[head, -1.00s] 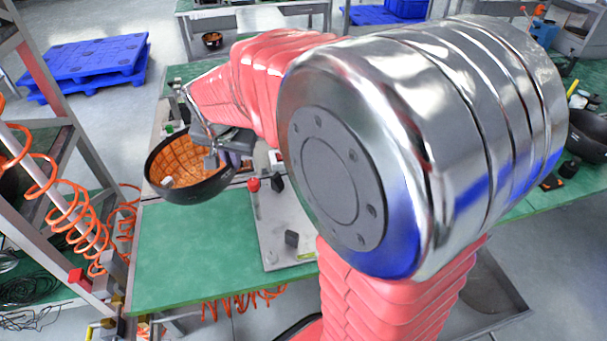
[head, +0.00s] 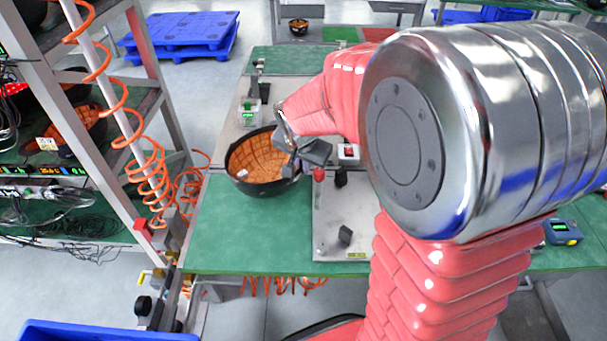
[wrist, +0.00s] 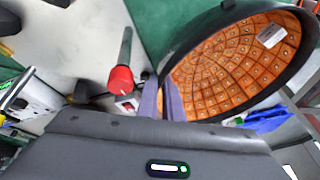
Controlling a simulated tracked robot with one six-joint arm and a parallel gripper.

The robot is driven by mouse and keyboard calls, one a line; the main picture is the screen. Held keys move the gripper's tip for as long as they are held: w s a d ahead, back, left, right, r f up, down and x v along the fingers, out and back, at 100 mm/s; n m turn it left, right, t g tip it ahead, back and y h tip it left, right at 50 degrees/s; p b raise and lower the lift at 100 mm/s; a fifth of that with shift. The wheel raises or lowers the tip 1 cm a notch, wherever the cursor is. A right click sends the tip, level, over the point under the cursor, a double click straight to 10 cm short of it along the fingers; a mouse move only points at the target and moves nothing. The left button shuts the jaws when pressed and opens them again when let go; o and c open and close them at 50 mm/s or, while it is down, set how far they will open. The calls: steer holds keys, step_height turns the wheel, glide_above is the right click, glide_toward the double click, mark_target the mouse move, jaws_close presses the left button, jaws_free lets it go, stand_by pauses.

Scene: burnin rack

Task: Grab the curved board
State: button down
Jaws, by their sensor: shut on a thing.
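The curved board (head: 258,160) is a black bowl-shaped shell with an orange gridded inside and a small white label. In the head view it is above the green table, left of my arm. My gripper (head: 297,163) is at its right rim. In the wrist view the board (wrist: 230,65) fills the upper right, its open inside facing the camera. My gripper's fingers (wrist: 163,100) are shut on the board's near left rim. The exact contact is partly hidden by the fingers and gripper body.
A metal plate fixture (head: 335,225) with a red knob (head: 319,174) stands on the green table (head: 240,235), right of the board. A rack (head: 165,100) with an orange coiled hose (head: 148,165) stands at left. Similar bowl boards sit on its shelves. A blue bin (head: 100,332) is at lower left.

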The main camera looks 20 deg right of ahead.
steer(key=shift+f, duration=1.8)
steer(key=c, duration=2.2)
jaws_free()
steer(key=v, duration=1.2)
